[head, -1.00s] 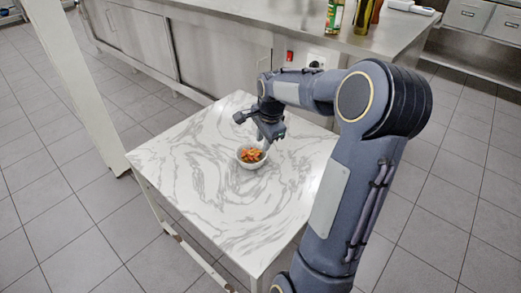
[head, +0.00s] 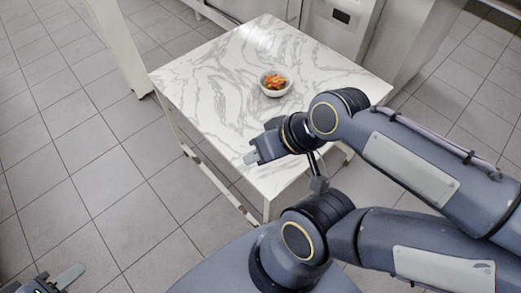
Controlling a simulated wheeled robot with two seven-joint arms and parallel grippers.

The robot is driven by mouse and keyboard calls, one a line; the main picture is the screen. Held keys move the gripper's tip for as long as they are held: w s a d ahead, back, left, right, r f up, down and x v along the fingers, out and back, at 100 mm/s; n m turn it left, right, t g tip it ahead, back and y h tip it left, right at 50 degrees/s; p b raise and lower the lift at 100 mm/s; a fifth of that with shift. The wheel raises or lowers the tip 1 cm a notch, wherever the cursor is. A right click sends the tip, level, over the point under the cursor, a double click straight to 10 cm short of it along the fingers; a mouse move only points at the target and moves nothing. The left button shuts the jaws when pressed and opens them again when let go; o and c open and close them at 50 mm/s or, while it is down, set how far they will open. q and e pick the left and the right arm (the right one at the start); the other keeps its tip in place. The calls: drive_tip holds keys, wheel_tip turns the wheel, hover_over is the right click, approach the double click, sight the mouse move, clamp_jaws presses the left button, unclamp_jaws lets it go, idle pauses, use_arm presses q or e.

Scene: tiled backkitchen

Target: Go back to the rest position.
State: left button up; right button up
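A white bowl (head: 275,92) with orange and green food pieces (head: 274,82) stands upright on the white marbled table (head: 215,85). My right gripper (head: 250,158) is held over the table's near part, pointing left, clear of the bowl. It is seen side-on, so its finger opening does not show. My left gripper (head: 62,279) shows only in part at the bottom left corner, over the floor.
A white post (head: 120,45) stands at the table's left back corner. Steel cabinets (head: 335,25) are behind the table.

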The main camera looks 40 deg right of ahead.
drive_tip(key=shift+r, duration=0.1)
wheel_tip(320, 180, up, 19)
drive_tip(key=p, duration=1.9)
drive_tip(key=shift+r, duration=0.1)
